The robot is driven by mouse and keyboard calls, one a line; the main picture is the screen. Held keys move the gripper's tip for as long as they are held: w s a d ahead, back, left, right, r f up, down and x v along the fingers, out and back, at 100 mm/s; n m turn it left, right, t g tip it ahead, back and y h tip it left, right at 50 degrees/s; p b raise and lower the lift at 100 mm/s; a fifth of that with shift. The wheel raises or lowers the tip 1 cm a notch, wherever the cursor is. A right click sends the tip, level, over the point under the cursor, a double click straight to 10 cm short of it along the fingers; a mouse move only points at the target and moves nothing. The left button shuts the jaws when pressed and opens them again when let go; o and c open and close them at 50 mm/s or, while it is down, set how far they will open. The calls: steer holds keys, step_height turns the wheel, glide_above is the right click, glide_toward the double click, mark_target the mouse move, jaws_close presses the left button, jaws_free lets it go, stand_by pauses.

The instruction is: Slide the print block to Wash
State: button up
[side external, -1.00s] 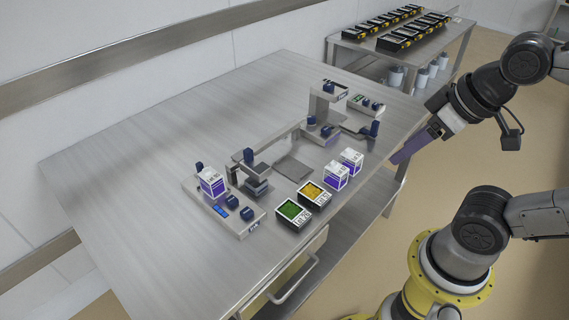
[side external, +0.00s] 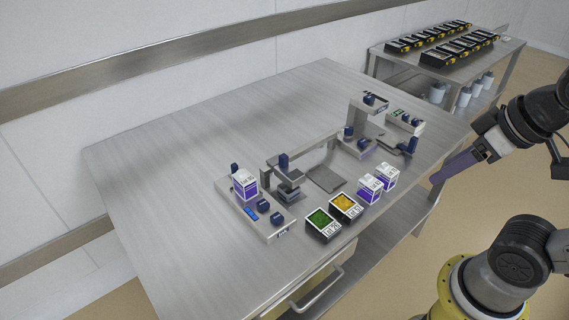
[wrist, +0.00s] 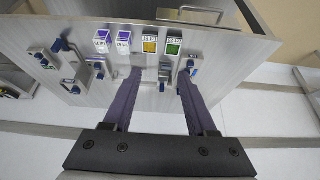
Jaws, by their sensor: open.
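I cannot tell which part is the print block, and no Wash marking is readable. Dark-blue-handled parts sit on the left machine (side external: 255,218), including a stacked head (side external: 287,190) near its back and small knobs (side external: 263,206) on its top. A second station (side external: 358,143) at the back right carries a raised arm and more blue knobs. In the wrist view, the stacked head (wrist: 165,74) shows between the fingers, well beyond them. My gripper (wrist: 160,78) is open and empty. In the side view my gripper (side external: 438,180) hangs off the table's right edge, apart from everything.
A purple-white box (side external: 245,184) stands on the left machine. Two similar boxes (side external: 370,188) (side external: 387,176), a green tray (side external: 321,224) and a yellow tray (side external: 346,206) line the front. The table's (side external: 190,170) left part is clear. A rack (side external: 450,62) of black trays stands behind.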

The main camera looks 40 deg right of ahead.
steer(key=w+r, duration=1.2)
steer(key=w, duration=0.4)
steer(key=g, duration=0.5)
glide_above(283, 156)
step_height(283, 156, down, 21)
step_height(283, 156, down, 14)
steer(key=shift+d+r, duration=0.15)
steer(key=shift+r, duration=0.1)
jaws_close()
